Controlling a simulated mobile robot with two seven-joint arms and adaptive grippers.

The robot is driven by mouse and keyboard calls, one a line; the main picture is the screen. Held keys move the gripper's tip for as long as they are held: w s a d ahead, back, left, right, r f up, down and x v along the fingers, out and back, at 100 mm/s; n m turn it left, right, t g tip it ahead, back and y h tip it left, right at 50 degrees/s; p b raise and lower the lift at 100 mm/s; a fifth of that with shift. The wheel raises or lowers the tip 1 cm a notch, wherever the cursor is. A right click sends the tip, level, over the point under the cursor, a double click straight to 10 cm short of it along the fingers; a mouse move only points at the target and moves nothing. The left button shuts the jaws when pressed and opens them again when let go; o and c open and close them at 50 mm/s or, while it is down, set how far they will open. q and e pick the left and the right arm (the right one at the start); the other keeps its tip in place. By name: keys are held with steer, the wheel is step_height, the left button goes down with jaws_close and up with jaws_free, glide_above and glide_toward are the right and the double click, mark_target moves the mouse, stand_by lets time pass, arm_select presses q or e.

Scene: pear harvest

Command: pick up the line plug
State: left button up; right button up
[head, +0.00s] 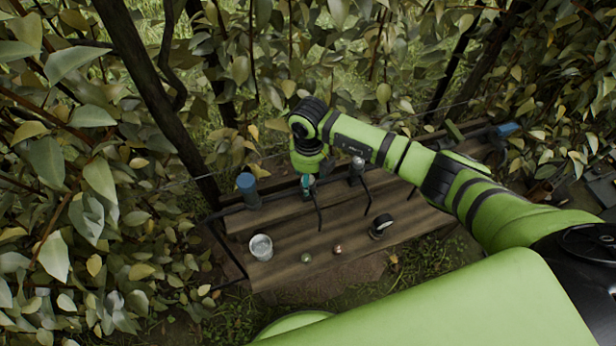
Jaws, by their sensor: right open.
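My right gripper (308,172) points down over the back of the wooden bench, at the dark pipe with a teal fitting (307,182). It is open; its fingers are small and partly hidden by my own arm. Two small round pieces lie on the front planks, a greenish one (306,257) and a copper-coloured one (337,249). Both lie in front of the gripper, apart from it. I cannot tell for sure which piece is the line plug. My left gripper is not in view.
The plank bench (285,235) carries a white cup (261,247) at its left end and a round dark gauge (381,225) at right. A blue-capped post (247,187) stands at the back left. Leafy branches (90,180) crowd the left and back.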

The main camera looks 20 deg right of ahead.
steer(key=c, duration=0.8)
steer(key=shift+r, duration=0.1)
